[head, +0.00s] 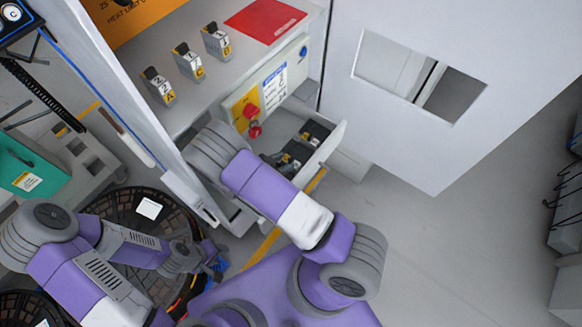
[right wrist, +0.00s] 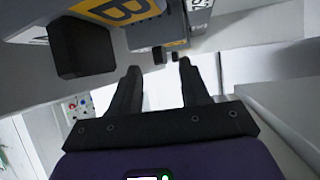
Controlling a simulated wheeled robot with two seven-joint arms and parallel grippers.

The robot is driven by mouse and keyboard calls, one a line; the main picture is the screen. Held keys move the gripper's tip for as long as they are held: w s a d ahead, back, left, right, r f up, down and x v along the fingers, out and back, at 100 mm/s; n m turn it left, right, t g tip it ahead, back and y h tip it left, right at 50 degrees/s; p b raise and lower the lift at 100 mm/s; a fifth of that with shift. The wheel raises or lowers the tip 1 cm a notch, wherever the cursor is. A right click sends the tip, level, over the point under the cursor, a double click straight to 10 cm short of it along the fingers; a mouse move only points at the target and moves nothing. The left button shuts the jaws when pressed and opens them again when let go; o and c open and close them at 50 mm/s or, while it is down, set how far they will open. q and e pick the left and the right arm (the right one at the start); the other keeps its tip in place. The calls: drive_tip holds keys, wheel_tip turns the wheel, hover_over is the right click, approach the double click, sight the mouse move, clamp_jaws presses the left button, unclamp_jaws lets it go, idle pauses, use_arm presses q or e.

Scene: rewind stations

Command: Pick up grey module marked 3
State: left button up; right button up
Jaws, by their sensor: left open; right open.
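Three grey modules with black tops and yellow labels stand in a row on the cabinet shelf: a near one (head: 158,87), a middle one (head: 189,62) and a far one (head: 216,41). I cannot read a 3 on any of them. In the right wrist view a grey module with a yellow panel marked B (right wrist: 122,10) is close at the upper left, with another grey module (right wrist: 157,33) beyond it. My right gripper (right wrist: 159,66) is open and empty below them; the arm hides it in the head view. My left gripper (head: 217,262) is open, low over the dark round platform.
Below the shelf, an open drawer (head: 330,143) holds several dark modules. A red mat (head: 265,20) lies at the shelf's far end. A red knob (head: 252,112) is on the cabinet front. A white panel with a window (head: 385,50) stands to the right; the floor (head: 400,250) there is clear.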

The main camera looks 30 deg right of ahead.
drive_tip(key=shift+x, duration=1.1)
clamp_jaws()
